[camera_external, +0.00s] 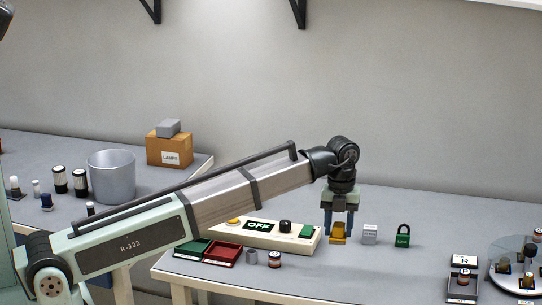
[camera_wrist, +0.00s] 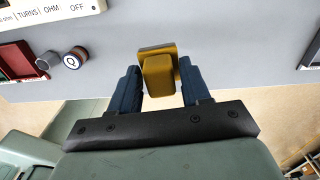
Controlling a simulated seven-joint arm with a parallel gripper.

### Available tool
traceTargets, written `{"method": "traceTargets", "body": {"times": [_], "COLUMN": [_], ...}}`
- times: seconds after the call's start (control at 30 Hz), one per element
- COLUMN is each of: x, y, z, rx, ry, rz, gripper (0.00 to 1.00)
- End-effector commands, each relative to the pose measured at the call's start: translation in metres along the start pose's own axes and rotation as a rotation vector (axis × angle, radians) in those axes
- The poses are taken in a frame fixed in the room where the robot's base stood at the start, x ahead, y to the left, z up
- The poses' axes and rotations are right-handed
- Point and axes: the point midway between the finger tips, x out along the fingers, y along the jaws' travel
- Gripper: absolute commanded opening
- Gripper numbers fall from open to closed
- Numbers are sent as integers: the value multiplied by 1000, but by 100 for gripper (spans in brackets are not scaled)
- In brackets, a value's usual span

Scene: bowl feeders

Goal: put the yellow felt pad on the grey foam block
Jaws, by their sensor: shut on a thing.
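The yellow felt pad (camera_external: 338,238) is between the fingers of my gripper (camera_external: 339,226), low over the right table, close to its top. I cannot tell whether it touches the table. In the wrist view the yellow felt pad (camera_wrist: 158,70) shows as a flat dark-yellow base with a thicker yellow part, and the blue fingers of my gripper (camera_wrist: 158,85) are shut on it from both sides. A plain grey block (camera_external: 168,128), which looks like the grey foam block, lies on top of a brown cardboard box marked LAMPS (camera_external: 169,150) on the left table.
A light grey lettered cube (camera_external: 370,235) and a green padlock (camera_external: 403,237) stand right of my gripper. A panel reading OFF (camera_external: 259,226), a green tray (camera_external: 192,248) and a red tray (camera_external: 223,252) are left. A grey bucket (camera_external: 112,176) stands beside the cardboard box. A gap separates the tables.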

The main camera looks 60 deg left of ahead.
Motion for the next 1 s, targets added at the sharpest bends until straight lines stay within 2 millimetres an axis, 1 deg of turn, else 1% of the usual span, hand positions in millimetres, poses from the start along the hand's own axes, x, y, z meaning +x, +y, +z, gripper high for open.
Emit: {"method": "traceTargets", "body": {"times": [0.1, 0.27, 0.37, 0.43, 0.57, 0.6, 0.87, 1.0], "x": [-5, -6, -6, -6, -7, -8, -18, -25], "y": [0, 3, 11, 21, 49, 59, 124, 160], "z": [0, 3, 14, 26, 57, 68, 133, 167], "rx": [0, -6, -24, -45, -101, -120, -243, -309], "ry": [0, 0, 0, 0, 0, 0, -1, -1], "rz": [0, 1, 1, 1, 0, 0, 0, 0], "gripper": [17, 17, 17, 17, 17, 17, 17, 17]}}
